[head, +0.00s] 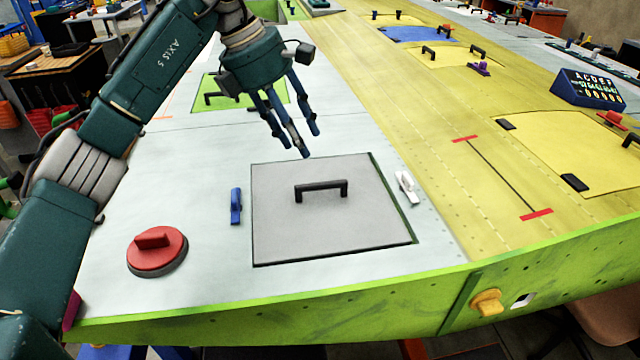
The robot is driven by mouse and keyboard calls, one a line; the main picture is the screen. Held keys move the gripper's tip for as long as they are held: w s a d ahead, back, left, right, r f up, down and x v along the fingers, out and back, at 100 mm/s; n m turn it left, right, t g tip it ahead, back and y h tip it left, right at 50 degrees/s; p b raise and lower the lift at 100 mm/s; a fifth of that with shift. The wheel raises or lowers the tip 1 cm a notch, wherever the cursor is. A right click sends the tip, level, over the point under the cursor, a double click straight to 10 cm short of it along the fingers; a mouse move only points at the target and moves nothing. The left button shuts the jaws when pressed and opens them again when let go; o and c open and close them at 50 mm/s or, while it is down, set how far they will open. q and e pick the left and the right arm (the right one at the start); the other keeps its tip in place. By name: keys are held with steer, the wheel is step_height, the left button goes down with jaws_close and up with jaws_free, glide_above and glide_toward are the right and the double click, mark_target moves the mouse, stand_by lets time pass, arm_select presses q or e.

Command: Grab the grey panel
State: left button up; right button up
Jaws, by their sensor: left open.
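The grey panel (330,225) is a flat, square plate lying in the light grey wing skin, in the middle of the head view. A black bar handle (321,188) stands on it. A dark green gap shows along its right edge. My left gripper (305,142) is open and empty, above and just beyond the panel's far edge, with its fingers pointing down. It is apart from the handle. My right gripper is not in view.
A blue clamp (236,206) sits left of the panel and a white clamp (406,188) right of it. A red round knob (156,251) is at front left. A green panel (268,92) lies behind my gripper. A dark display box (588,89) stands far right.

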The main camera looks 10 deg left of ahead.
mark_target(318, 182)
arm_select(q)
steer(key=f, duration=0.1)
steer(key=d+f, duration=0.1)
steer(key=f+p, duration=0.1)
steer(key=shift+s+d+f, duration=0.15)
steer(key=shift+d+f, duration=0.05)
steer(key=shift+d, duration=0.15)
steer(key=shift+d+f, duration=0.15)
steer(key=shift+f, duration=0.2)
steer(key=p+x, duration=0.2)
steer(key=x, duration=0.3)
steer(key=shift+s+f, duration=0.1)
steer(key=shift+s, duration=0.05)
steer(key=shift+f, duration=0.35)
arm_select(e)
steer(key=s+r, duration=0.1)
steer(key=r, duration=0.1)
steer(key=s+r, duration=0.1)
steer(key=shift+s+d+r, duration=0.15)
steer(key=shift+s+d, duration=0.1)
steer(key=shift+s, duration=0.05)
arm_select(q)
steer(key=shift+f, duration=0.25)
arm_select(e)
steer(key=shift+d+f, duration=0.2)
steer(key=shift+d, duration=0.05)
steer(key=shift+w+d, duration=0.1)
